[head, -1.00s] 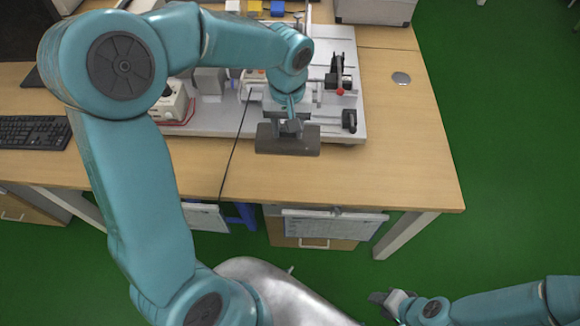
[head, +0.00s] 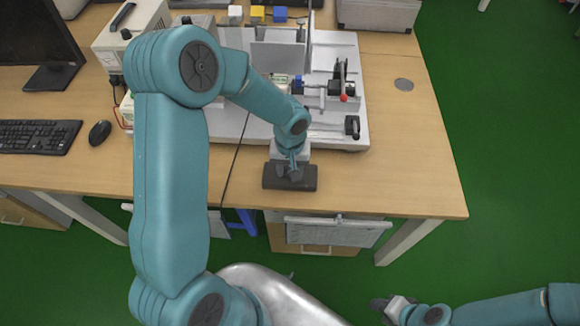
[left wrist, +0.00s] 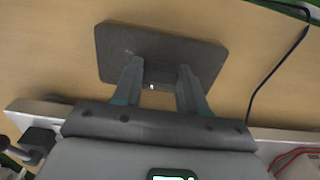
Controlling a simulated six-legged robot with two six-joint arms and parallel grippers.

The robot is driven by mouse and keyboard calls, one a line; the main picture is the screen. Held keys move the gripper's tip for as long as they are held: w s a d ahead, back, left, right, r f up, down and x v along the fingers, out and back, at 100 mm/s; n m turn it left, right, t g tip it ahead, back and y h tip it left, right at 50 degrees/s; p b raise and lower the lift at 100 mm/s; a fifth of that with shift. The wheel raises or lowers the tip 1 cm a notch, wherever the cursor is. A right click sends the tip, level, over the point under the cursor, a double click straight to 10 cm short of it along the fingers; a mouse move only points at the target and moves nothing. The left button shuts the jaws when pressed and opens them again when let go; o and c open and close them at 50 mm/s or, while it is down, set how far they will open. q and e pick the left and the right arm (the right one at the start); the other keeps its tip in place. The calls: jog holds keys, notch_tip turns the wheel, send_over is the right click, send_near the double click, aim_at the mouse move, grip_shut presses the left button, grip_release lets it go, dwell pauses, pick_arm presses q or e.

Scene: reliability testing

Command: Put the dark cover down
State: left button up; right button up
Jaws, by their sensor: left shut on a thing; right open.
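The dark cover (head: 304,178) is a flat, dark grey rectangular piece near the front edge of the wooden table. It also shows in the left wrist view (left wrist: 165,52), with wood behind it. My left gripper (head: 289,172) is over it and shut on its near middle part; in the left wrist view the two fingers (left wrist: 160,82) meet the cover's edge. I cannot tell whether the cover touches the table. My right gripper (head: 392,306) is open and empty, low at the bottom right over the green floor, away from the table.
The table (head: 400,165) is bare to the right and around the cover. Behind it stands a light base plate with a test rig (head: 335,95). A black cable (head: 232,170) runs over the table to the left. A mouse (head: 100,132) and keyboard (head: 38,136) lie further left.

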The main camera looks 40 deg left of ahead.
pick_arm(q)
jog(key=shift+f, duration=0.15)
jog(key=o, duration=1.1)
jog(key=shift+c, duration=0.2)
jog(key=shift+r, duration=0.3)
notch_tip(320, 180, up, 12)
jog(key=shift+f, duration=0.1)
